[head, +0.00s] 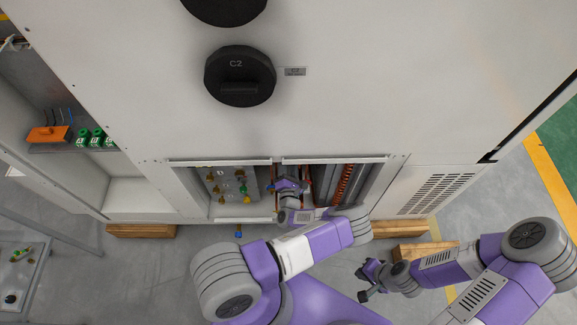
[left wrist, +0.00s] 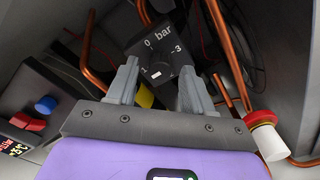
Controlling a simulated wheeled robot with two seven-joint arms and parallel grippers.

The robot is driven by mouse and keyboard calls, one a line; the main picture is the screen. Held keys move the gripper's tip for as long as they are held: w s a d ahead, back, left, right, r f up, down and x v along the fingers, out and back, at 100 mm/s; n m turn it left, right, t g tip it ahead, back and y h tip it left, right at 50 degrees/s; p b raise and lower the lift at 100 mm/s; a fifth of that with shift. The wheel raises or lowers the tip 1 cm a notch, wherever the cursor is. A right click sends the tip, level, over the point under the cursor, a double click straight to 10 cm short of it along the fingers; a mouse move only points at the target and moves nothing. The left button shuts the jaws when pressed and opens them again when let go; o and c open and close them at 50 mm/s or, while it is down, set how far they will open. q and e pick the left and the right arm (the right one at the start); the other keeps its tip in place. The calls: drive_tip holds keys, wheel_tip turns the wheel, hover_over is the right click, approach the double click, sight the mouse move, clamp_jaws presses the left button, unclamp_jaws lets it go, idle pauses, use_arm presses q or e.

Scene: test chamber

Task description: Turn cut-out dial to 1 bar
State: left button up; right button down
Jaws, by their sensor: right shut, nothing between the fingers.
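The black cut-out dial (left wrist: 160,64) shows in the left wrist view, on a dark plate marked "bar" with 0, 1 and 3. A small white mark on the knob lies close to the 1. My left gripper (left wrist: 160,82) is open, with its grey fingers apart on the lower left and lower right of the knob. I cannot tell whether they touch it. In the head view my left gripper (head: 289,186) reaches into the cabinet opening, and I cannot make out the dial there. My right gripper (head: 368,279) is shut and empty, low in front of the cabinet.
Copper pipes (left wrist: 232,75) run close to the dial. A red and white knob (left wrist: 265,132) is at right; a box with blue and red buttons (left wrist: 40,108) is at left. A valve panel (head: 228,187) fills the opening's left half. Wooden blocks (head: 425,251) lie below the cabinet.

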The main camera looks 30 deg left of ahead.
use_arm(q)
drive_tip(key=p+v, duration=0.1)
drive_tip(key=v, duration=0.6)
drive_tip(key=shift+s+p, duration=0.3)
drive_tip(key=shift+p, duration=0.1)
drive_tip(key=shift+d, duration=0.15)
